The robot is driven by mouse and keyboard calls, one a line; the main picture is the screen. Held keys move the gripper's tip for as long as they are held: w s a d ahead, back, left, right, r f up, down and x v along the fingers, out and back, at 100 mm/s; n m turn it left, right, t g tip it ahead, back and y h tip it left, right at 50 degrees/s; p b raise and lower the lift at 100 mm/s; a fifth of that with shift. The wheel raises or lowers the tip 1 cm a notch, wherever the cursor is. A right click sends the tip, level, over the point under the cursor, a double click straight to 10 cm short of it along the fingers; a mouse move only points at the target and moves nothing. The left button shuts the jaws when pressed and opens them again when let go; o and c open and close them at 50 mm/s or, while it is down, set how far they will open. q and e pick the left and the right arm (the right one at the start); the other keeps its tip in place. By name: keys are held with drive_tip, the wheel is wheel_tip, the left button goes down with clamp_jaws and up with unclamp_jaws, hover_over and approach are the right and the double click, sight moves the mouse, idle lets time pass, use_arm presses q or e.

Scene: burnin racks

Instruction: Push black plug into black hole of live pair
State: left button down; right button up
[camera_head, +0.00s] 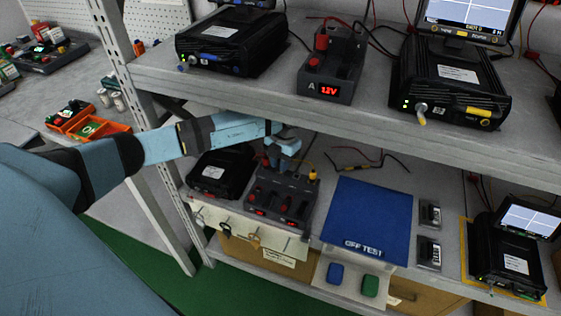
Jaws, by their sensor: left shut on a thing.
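My left gripper (284,146) reaches in from the left under the upper shelf. It is shut, pointing down above the back of a dark socket block (281,198) on the lower shelf. The black plug in its jaws is mostly hidden by the fingers. I cannot tell whether its tip touches a hole. The block has several red-lit spots along its front. A small red plug (265,161) shows beside the gripper, and a yellow one (312,175) stands at the block's right corner. My right gripper is not in view.
A black power unit (222,176) stands left of the block. A blue mat (368,220) marked OFF TEST lies to the right. Loose leads (358,168) lie behind it. A rack post (135,110) stands left.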

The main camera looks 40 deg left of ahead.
use_arm(q)
drive_tip(key=shift+f, duration=0.5)
idle(0.5)
drive_tip(key=c, duration=0.5)
unclamp_jaws()
drive_tip(key=shift+r, duration=0.1)
drive_tip(key=shift+r+p, duration=1.85)
drive_tip(key=shift+r, duration=0.85)
drive_tip(key=shift+s+f, duration=0.15)
